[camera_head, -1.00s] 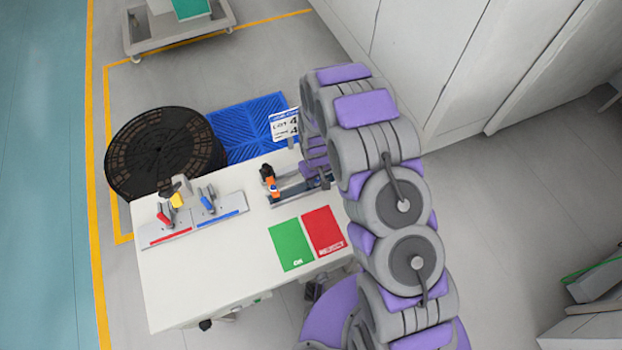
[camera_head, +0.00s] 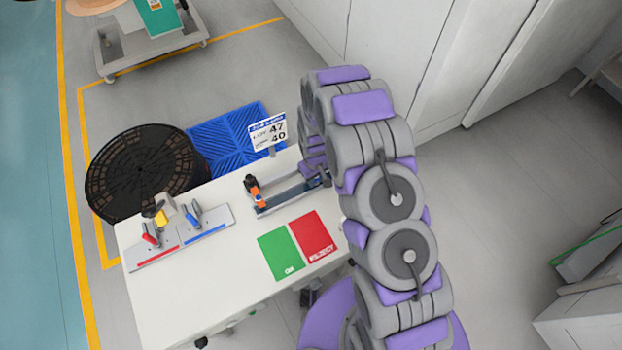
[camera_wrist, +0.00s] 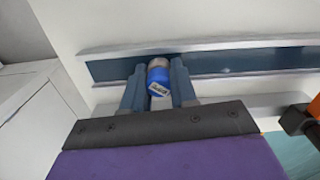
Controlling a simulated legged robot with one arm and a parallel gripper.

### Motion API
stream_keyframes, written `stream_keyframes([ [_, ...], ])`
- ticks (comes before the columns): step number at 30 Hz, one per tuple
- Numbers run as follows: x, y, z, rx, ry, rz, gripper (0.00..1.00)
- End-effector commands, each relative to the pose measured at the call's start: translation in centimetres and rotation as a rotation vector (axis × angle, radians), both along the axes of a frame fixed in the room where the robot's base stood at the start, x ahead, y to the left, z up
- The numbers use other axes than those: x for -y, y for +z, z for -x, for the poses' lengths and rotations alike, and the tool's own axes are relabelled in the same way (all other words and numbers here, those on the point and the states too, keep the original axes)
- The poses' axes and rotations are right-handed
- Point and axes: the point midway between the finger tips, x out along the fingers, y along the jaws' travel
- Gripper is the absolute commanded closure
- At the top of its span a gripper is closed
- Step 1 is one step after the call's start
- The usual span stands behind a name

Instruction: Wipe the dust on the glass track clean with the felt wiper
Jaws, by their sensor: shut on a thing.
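The glass track (camera_head: 290,192) is a dark strip between pale rails on the white table; it runs across the top of the wrist view (camera_wrist: 230,62). My gripper (camera_wrist: 160,88) is shut on a blue cylinder with a white label, which looks like the felt wiper (camera_wrist: 159,79). The wiper's far end is at the track's near side; whether it touches the glass is unclear. In the head view my gripper (camera_head: 325,178) is at the track's right end, mostly hidden behind my arm. I cannot make out dust on the glass.
An orange-and-black device (camera_head: 256,192) stands at the track's left end. Green (camera_head: 281,255) and red (camera_head: 314,235) mats lie in front. A clamp plate (camera_head: 180,237) is at left, a sign (camera_head: 268,131) behind. White cabinets (camera_head: 410,50) stand beyond my arm.

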Motion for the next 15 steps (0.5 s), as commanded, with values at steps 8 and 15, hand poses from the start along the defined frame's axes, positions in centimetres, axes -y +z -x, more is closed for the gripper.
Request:
stream_keyframes([
  [8, 1.7, 0.1, -1.0, 0.0, -0.004, 0.0, 0.97],
  [15, 2.5, 0.1, -1.5, -0.001, 0.0, 0.001, 0.97],
])
